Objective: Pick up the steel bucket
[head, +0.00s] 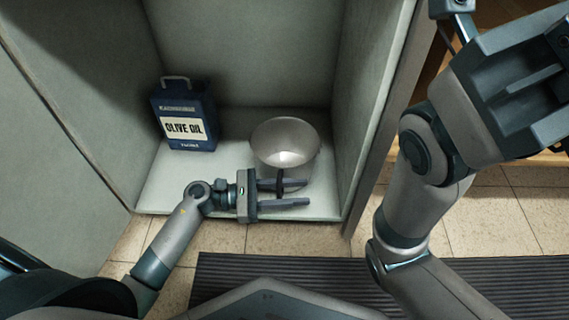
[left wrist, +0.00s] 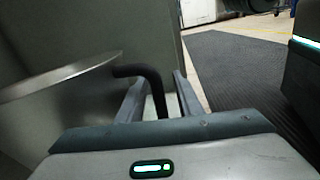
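The steel bucket (head: 285,135) stands upright on the floor of the open cabinet, near its front right. It has a shiny rim and a dark handle that hangs on the near side. My left gripper (head: 284,193) is at the bucket's near side, fingers pointing right, open. In the left wrist view, the bucket's rim and side (left wrist: 60,95) fill the left, and the dark curved handle (left wrist: 152,85) passes between the two spread fingers (left wrist: 158,103), with gaps on both sides.
A blue olive oil can (head: 183,115) stands at the back left of the cabinet. The cabinet's right wall (head: 375,110) is close to the bucket and my fingertips. A dark ribbed mat (head: 225,275) lies on the tiled floor in front.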

